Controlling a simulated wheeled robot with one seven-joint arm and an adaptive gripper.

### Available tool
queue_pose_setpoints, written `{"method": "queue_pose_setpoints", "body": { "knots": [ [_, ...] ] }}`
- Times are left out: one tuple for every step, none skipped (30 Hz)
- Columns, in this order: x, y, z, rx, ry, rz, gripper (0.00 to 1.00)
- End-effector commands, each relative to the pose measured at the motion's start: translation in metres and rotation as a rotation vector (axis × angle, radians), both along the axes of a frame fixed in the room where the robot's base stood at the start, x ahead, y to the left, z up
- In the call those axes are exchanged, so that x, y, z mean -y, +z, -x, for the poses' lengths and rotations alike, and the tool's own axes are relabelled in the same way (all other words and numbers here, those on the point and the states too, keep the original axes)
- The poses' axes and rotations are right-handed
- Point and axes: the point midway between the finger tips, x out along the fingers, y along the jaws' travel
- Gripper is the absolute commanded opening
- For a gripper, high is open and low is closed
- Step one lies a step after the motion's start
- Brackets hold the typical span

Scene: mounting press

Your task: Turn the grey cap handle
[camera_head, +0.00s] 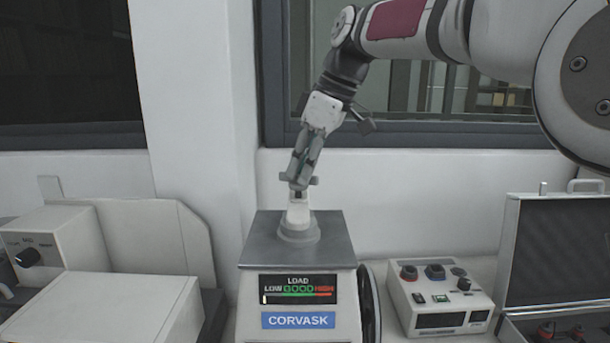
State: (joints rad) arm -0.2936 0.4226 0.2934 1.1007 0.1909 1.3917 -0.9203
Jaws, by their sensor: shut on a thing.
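The mounting press (300,260) stands in the lower middle, with a grey metal top and a load scale (297,290) on its front. The scale's pale marker sits at the far left, by LOW. A pale upright post with a grey collar (299,232) rises from the top. The grey cap handle (313,181) is at the top of this post, and only small ends of it show. My gripper (298,186) reaches down from above and is shut on the handle. Its fingers hide most of the handle, so its exact angle is unclear.
A control box (440,299) with several knobs and switches stands right of the press. An open case (558,250) is at the far right. A white machine with a black knob (27,257) stands left. The wall and window frame are behind my arm.

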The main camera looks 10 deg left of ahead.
Motion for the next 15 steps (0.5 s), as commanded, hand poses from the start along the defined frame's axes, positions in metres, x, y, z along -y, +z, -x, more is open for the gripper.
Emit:
{"method": "queue_pose_setpoints", "body": {
  "knots": [
    [0.0001, -0.0023, -0.0034, 0.0, 0.039, -0.002, 0.0],
    [0.0001, -0.0022, -0.0035, 0.0, 0.064, -0.002, 0.0],
    [0.0003, -0.0022, -0.004, 0.0, 0.095, -0.002, 0.0],
    [0.0002, -0.0019, -0.0037, 0.0, 0.119, -0.002, 0.0],
    [-0.0002, -0.0014, -0.0037, 0.001, 0.143, -0.003, 0.0],
    [-0.0002, -0.0016, -0.0037, 0.0, 0.172, -0.002, 0.0],
    [-0.0002, -0.0016, -0.004, 0.001, 0.191, -0.002, 0.0],
    [-0.0004, -0.0015, -0.0042, 0.0, 0.212, -0.002, 0.0],
    [-0.0004, -0.0012, -0.0039, 0.0, 0.237, -0.002, 0.0],
    [-0.0005, -0.0008, -0.0041, 0.001, 0.253, -0.003, 0.0],
    [-0.0004, -0.0008, -0.0042, 0.0, 0.269, -0.002, 0.0],
    [-0.0003, -0.0011, -0.0043, 0.0, 0.289, -0.002, 0.0],
    [-0.0004, -0.0009, -0.0045, 0.0, 0.302, -0.002, 0.0],
    [-0.0004, -0.0007, -0.0044, 0.001, 0.315, -0.002, 0.0],
    [-0.0004, -0.0006, -0.0041, 0.0, 0.33, -0.002, 0.0]
  ]
}}
